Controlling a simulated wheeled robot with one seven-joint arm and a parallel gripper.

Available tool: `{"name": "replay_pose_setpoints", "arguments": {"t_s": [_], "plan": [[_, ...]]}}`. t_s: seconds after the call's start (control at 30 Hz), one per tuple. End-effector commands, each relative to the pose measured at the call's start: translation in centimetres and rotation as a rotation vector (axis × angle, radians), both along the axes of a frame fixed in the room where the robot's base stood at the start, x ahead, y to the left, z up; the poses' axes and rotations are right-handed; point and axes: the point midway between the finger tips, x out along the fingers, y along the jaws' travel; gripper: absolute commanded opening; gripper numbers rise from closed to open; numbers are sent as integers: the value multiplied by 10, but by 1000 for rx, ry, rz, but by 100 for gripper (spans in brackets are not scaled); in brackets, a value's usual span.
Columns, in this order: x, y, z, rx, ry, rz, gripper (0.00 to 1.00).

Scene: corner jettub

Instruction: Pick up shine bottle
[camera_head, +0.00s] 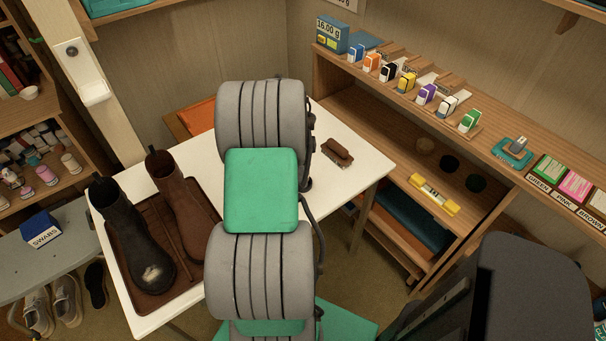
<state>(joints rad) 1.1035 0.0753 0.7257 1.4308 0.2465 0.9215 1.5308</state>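I cannot single out the shine bottle for certain, as no label is readable. Small bottle-like containers stand on the left shelf, among them a pinkish one (47,175) and a pale one (71,163). A row of small coloured, white-marked containers stands on the right shelf, among them an orange one (371,63), a purple one (426,93) and a green one (469,120). I cannot make out my gripper or its fingertips in this view.
A white table (349,187) bears a brown brush (337,153) and a tray (155,221) with a black boot (128,234) and a brown boot (183,205). A blue SWABS box (42,230) sits left. A yellow-ended level-like object (434,194) lies on the right unit.

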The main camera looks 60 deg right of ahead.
Motion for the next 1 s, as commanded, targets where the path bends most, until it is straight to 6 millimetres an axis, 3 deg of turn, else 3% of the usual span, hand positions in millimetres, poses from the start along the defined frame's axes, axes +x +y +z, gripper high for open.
{"name": "replay_pose_setpoints", "arguments": {"t_s": [0.1,0.3,1.0], "plan": [[-1,-1,-10,-2,-1,-1,60],[-1,-1,-11,-2,-2,1,59],[-1,-1,-11,-2,-2,2,2]]}}
